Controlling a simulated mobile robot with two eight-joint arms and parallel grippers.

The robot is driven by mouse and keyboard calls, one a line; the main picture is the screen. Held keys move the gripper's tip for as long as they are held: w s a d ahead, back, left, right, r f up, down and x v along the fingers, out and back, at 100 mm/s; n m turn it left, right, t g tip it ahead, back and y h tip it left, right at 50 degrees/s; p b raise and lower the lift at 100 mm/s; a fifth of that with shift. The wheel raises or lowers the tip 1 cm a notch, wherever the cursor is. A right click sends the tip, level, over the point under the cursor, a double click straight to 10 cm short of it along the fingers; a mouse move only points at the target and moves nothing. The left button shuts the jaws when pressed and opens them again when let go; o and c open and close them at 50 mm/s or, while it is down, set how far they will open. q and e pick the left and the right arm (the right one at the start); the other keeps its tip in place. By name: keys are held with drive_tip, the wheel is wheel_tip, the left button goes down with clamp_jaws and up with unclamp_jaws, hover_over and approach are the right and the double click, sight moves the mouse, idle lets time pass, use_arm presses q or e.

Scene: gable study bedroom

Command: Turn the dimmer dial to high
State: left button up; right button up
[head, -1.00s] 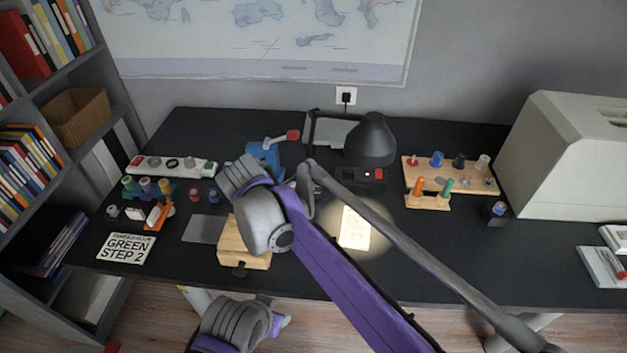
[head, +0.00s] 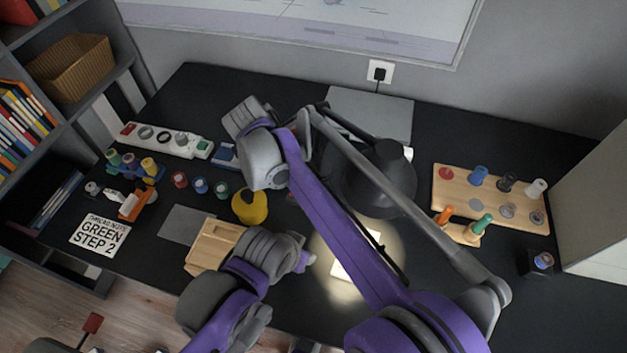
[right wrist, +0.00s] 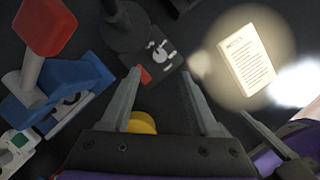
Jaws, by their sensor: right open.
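In the right wrist view, a black control box (right wrist: 157,62) with a small dial, pale marks and a red patch lies just beyond my right gripper's fingertips (right wrist: 160,76). It looks like the dimmer; I cannot read its setting. My right gripper is open, with nothing between its fingers, and no contact with the box shows. In the head view my right wrist and forearm cover the right gripper and most of the box. The black desk lamp (head: 380,180) stands beside the arm, lit. My left gripper (head: 302,262) is low near the desk's front edge; its jaws are unclear.
A blue device with a red-ended lever (right wrist: 50,25) stands close left of the right gripper. A yellow rounded object (head: 250,206) is beside a wooden box (head: 213,243). A lit note card (right wrist: 247,60) lies right. Peg boards (head: 490,188) stand farther right.

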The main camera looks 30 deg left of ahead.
drive_tip(key=x, duration=0.8)
drive_tip(key=shift+w+d+f+b, duration=0.1)
drive_tip(key=shift+w+f+b, duration=0.05)
drive_tip(key=shift+f+b, duration=0.25)
drive_tip(key=shift+r, duration=0.1)
clamp_jaws()
